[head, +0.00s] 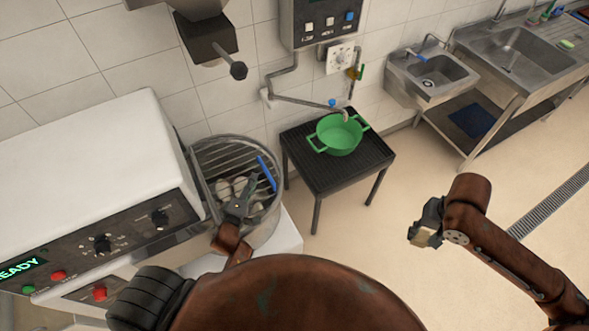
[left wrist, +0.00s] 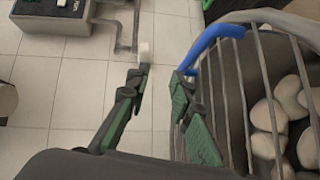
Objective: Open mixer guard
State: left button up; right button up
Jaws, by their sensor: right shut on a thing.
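The mixer guard (head: 228,158) is a grey wire grille lying over the round metal mixer bowl (head: 266,228). Its blue handle (head: 267,173) stands at the right side. In the left wrist view the handle (left wrist: 212,42) is a bent blue bar just beyond the right finger, with the guard bars (left wrist: 238,105) to its right. My left gripper (head: 242,188) is over the guard, left of the handle. Its fingers (left wrist: 158,85) are apart with nothing between them. My right gripper (head: 418,236) is far to the right, shut on a small pale thing, mostly hidden.
Pale round lumps (left wrist: 276,118) lie in the bowl. A white machine with a control panel (head: 120,235) stands to the left. A green pot (head: 340,136) sits on a black rack table (head: 356,171) behind. Sinks (head: 430,75) stand at the back right. Floor between is clear.

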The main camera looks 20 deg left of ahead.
pick_arm(q)
jog(key=b, duration=0.5)
send_near(265, 168)
jog(key=shift+s+d, duration=0.1)
jog(key=shift+s, duration=0.85)
jog(key=shift+f, duration=0.3)
jog(key=w, duration=0.4)
jog(key=w+f, duration=0.1)
jog(key=w, duration=0.3)
jog(key=w+a+b, duration=0.1)
jog(key=w, duration=0.3)
jog(key=shift+f, duration=0.3)
jog(key=shift+c, duration=0.4)
grip_shut()
